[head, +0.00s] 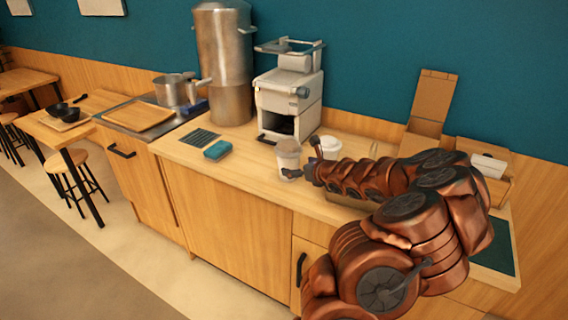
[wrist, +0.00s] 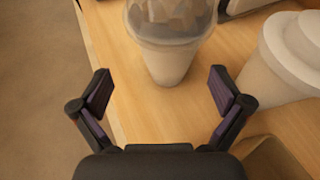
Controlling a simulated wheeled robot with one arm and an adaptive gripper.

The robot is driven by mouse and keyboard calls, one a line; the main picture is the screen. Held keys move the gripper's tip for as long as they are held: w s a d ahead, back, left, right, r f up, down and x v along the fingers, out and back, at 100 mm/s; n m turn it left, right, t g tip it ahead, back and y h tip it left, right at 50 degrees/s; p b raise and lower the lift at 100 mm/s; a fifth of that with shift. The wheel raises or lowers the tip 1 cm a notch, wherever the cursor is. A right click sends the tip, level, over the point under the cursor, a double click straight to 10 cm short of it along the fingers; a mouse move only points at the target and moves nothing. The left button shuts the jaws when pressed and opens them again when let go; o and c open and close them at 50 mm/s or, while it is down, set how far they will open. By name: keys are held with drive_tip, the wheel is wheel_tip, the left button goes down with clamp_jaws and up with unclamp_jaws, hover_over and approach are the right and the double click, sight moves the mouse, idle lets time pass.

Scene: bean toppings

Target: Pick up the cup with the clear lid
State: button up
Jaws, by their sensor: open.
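The cup with the clear lid (wrist: 168,45) stands upright on the wooden counter near its front edge. In the wrist view it is at the top middle, ahead of the fingertips; its top is cut off by the frame. It also shows in the head view (head: 288,158), just left of my gripper (head: 313,172). In the wrist view my gripper (wrist: 160,92) is open and empty. Its two fingers are spread wide, with bare counter between them, and they do not touch the cup.
A white-lidded cup (wrist: 284,62) stands right of my gripper, also behind my arm in the head view (head: 329,147). A white machine (head: 289,100) stands behind the cups. A blue sponge (head: 217,150) lies to the left. The counter (head: 240,170) is clear between sponge and cup.

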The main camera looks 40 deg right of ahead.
drive_tip(key=shift+w+d+f, duration=0.1)
drive_tip(key=shift+w+f, duration=0.1)
drive_tip(key=shift+w, duration=0.25)
drive_tip(key=shift+w+d+f, duration=0.3)
drive_tip(key=shift+w+d, duration=0.15)
drive_tip(key=shift+w, duration=0.15)
drive_tip(key=shift+d+r+p+x, duration=0.1)
drive_tip(key=shift+p+x, duration=0.5)
drive_tip(key=shift+x, duration=0.7)
drive_tip(key=shift+d+r+p+x, duration=0.15)
drive_tip(key=shift+p+x, duration=0.4)
drive_tip(key=shift+x, duration=0.75)
drive_tip(key=shift+c, duration=0.3)
drive_tip(key=c, duration=0.7)
